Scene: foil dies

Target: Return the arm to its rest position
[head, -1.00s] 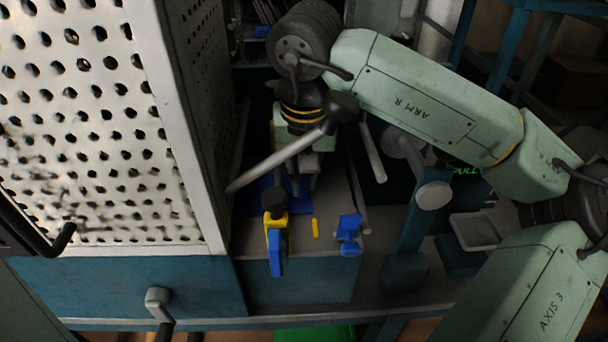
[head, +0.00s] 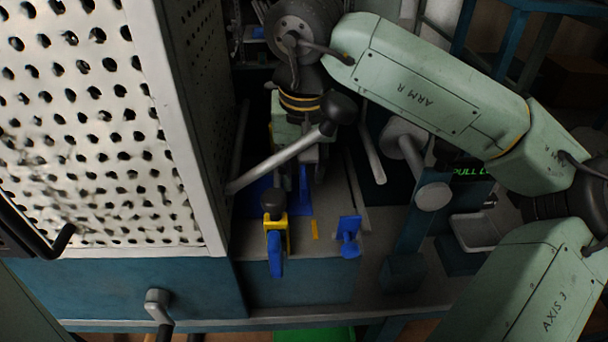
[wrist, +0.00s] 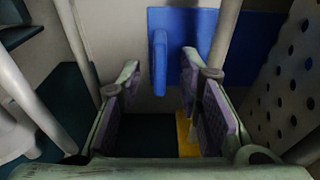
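My arm reaches in from the right in the head view, with its green link (head: 440,90) bent over the bench and the wrist pointing down. My gripper (head: 312,172) hangs over the blue plate on the bench, partly hidden by a lever. In the wrist view my gripper (wrist: 160,85) has its two padded fingers apart, with nothing held between them. A blue upright piece (wrist: 159,62) shows beyond the gap, against a blue plate (wrist: 250,35).
A perforated white guard (head: 90,130) stands close on the left. A long lever with a black knob (head: 280,160) crosses in front of my gripper. A yellow-and-blue clamp (head: 275,240) and a blue bracket (head: 348,237) sit at the bench front. A grey tray (head: 475,230) lies right.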

